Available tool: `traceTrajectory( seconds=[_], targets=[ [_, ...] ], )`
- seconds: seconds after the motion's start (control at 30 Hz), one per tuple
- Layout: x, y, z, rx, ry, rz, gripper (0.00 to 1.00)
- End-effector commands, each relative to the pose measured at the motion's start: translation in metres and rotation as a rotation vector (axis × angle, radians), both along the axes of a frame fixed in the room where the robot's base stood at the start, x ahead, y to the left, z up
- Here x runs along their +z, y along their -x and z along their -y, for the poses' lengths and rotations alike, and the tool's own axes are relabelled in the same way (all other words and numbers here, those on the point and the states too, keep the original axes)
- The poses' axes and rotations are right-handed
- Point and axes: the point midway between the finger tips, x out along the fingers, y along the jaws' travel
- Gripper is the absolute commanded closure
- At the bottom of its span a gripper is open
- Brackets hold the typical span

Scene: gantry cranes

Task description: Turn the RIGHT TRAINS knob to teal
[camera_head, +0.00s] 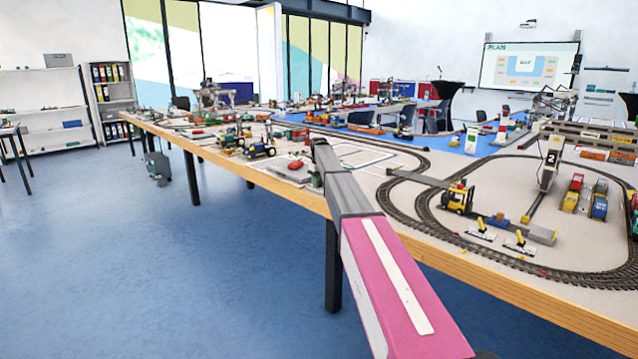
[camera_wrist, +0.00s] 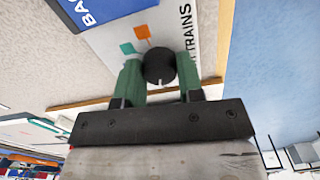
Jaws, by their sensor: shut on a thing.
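In the wrist view the round black knob (camera_wrist: 158,66) sits on a light panel (camera_wrist: 192,20) printed with the word "TRAINS". An orange square (camera_wrist: 141,32) and a teal square (camera_wrist: 127,48) are printed to the knob's upper left. A short pale mark shows at the knob's lower edge, but the pointer's exact direction is hard to tell. My gripper (camera_wrist: 159,76) has its two green fingers on either side of the knob and is shut on it. In the head view my arm reaches over the table's front edge, and the knob cannot be made out there.
A blue label (camera_wrist: 95,10) with white letters lies beside the panel. The long table (camera_head: 280,188) carries railway track, a yellow forklift (camera_head: 458,198) and several model vehicles. Open blue floor (camera_head: 170,270) lies in front of its wooden edge.

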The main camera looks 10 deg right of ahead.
Motion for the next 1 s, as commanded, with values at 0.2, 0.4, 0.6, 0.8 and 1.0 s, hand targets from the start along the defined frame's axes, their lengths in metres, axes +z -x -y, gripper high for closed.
traceTrajectory(
  seconds=[0.2,0.4,0.6,0.8,1.0],
  targets=[
    [0.0005,0.0001,0.0001,-0.169,0.000,0.000,0.89],
    [0.0006,-0.0001,0.0001,-0.359,0.000,0.000,0.89],
    [0.0006,-0.0001,0.0001,-0.549,0.000,0.000,0.89],
    [0.0008,-0.0001,0.0001,-0.739,0.000,0.000,0.89],
    [0.0008,-0.0001,0.0001,-0.929,0.000,0.000,0.89]
  ],
)
